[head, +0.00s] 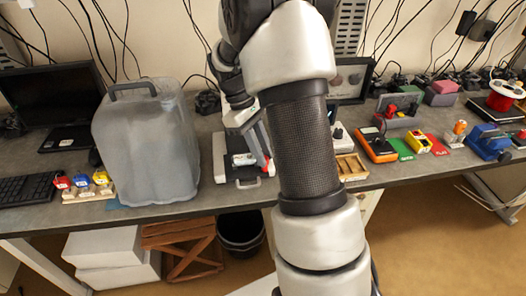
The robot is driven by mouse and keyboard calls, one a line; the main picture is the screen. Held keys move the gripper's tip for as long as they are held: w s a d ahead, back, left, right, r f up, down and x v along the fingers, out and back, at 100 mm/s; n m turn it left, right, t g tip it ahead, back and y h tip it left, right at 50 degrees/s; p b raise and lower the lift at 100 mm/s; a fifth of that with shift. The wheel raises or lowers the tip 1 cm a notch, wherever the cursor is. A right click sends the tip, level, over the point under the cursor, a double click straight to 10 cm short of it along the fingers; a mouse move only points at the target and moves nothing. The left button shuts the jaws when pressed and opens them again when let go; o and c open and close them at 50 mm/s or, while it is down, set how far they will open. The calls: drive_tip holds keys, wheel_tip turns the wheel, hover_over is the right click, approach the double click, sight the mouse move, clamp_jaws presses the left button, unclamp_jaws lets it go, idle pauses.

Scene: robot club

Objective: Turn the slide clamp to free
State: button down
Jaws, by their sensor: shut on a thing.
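A low white device (219,160) with a grey handle (248,183) at its front stands near the front edge of the bench, left of my arm. It seems to be the one that carries the slide clamp. My gripper (250,158) reaches down over this device and is shut on a small part of it, apparently the slide clamp. The fingertips and the clamp are small and partly covered by my wrist, so the clamp's setting cannot be read. My forearm hides the bench just right of the device.
A large grey translucent container (148,150) stands close on the left. A wooden tray (351,167) and an orange device (376,145) lie right of my arm. A monitor (50,100) and keyboard (28,190) are far left. A black bin (240,232) stands below the bench.

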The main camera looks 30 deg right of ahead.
drive_tip(key=shift+w+a+m, duration=0.1)
drive_tip(key=shift+a+m, duration=0.1)
drive_tip(key=shift+m, duration=0.1)
idle(2.4)
drive_tip(key=c, duration=1.6)
unclamp_jaws()
drive_tip(key=shift+c, duration=0.2)
drive_tip(key=shift+d, duration=0.1)
drive_tip(key=p+v, duration=0.1)
drive_tip(key=v, duration=1.6)
drive_tip(key=shift+w+r, duration=0.15)
drive_tip(key=shift+r, duration=0.05)
drive_tip(key=shift+d, duration=0.15)
